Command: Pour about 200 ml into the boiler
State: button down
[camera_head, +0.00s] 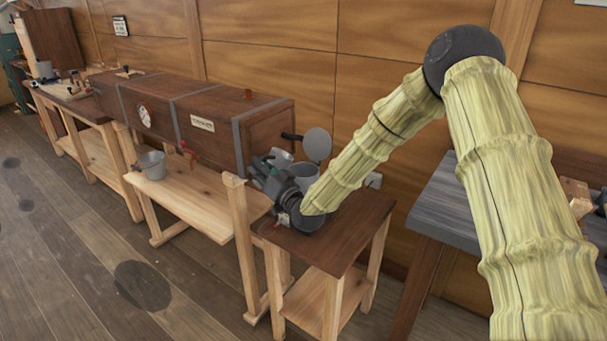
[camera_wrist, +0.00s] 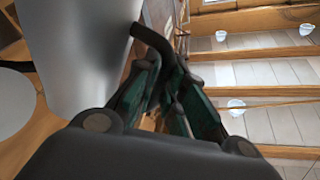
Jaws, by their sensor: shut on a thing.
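My gripper (camera_head: 268,172) is at the near end of the long wooden box, over a small dark-topped table. In the wrist view its fingers (camera_wrist: 170,95) are closed around the dark handle of a grey metal jug (camera_wrist: 80,50). In the head view, part of the jug (camera_head: 281,158) shows just above the gripper. Beside it stands a grey cylindrical vessel (camera_head: 305,173), which looks like the boiler, with a round lid (camera_head: 317,144) raised above it. My gripper and arm partly hide this vessel. I see no liquid, and the jug's exact tilt is unclear.
The long wooden box (camera_head: 228,118) has metal straps, a gauge and a red tap. A grey bucket (camera_head: 152,165) stands on the low bench (camera_head: 190,200) in front of it. A grey workbench (camera_head: 445,205) is to the right. The floor at left is open.

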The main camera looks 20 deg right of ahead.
jog(key=shift+a+f+n, duration=0.35)
jog(key=shift+f+n, duration=0.05)
jog(key=shift+f, duration=0.05)
jog(key=a+f+n+g+b, duration=0.2)
jog(key=a+f+n+b, duration=0.2)
jog(key=f+n, duration=0.2)
jog(key=shift+s+f, duration=0.15)
jog(key=shift+f, duration=1.25)
